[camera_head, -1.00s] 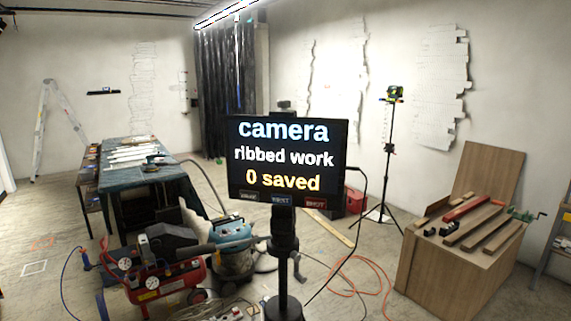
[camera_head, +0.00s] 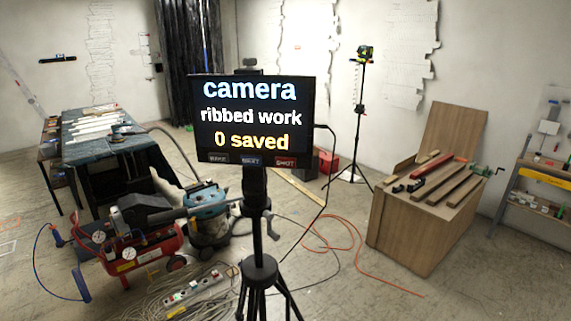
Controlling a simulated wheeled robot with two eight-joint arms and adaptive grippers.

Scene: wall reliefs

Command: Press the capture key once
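A black screen (camera_head: 252,118) on a tripod stand (camera_head: 258,230) stands in the middle of the head view. It reads "camera", "ribbed work" and "0 saved". Along its lower edge sit three small labelled keys: a dark one (camera_head: 219,159) at left, a blue one (camera_head: 251,161) in the middle and a red one (camera_head: 285,162) at right. The red key seems to read "SHOT"; the other labels are too small to read surely. No key is visibly marked "capture". Neither of my grippers is in view.
A red compressor (camera_head: 140,252) and a blue vacuum (camera_head: 207,215) stand left of the stand, with a power strip (camera_head: 190,287) and cables on the floor. A wooden crate (camera_head: 415,225) stands at right. An orange hose (camera_head: 375,275) lies between.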

